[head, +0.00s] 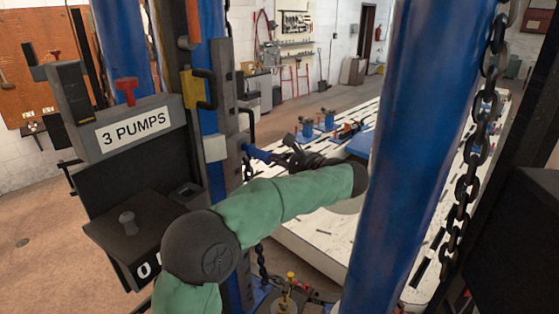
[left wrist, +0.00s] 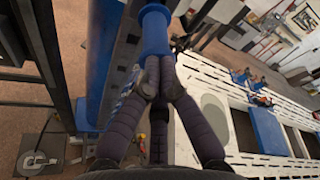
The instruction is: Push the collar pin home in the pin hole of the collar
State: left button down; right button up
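The blue collar pin (head: 258,153) juts sideways at the dark upright beside the blue post. My left gripper (head: 285,160) reaches it from the right, its dark fingers closed around the pin's near end. In the left wrist view the pin (left wrist: 155,35) is a thick blue cylinder with a wider rim, and the padded fingers of the left gripper (left wrist: 160,85) come together on its near end. The collar and its pin hole cannot be made out clearly; the pin's far end is hidden. My right gripper is not in view.
A large blue post (head: 415,130) stands close in front at right, with a hanging chain (head: 467,180) beside it. A sign reading 3 PUMPS (head: 133,128) and a dark box stand at left. A slotted white bench (head: 310,235) extends behind my arm.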

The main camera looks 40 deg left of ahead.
pick_arm(q)
jog(key=shift+s+a, duration=0.2)
jog(key=shift+a, duration=1.1)
dwell(0.5)
jog(key=shift+d, duration=0.15)
jog(key=v, duration=1.4)
jog(key=shift+w+d+f, duration=0.15)
jog(key=shift+w+f, duration=0.05)
jog(key=shift+w, duration=0.15)
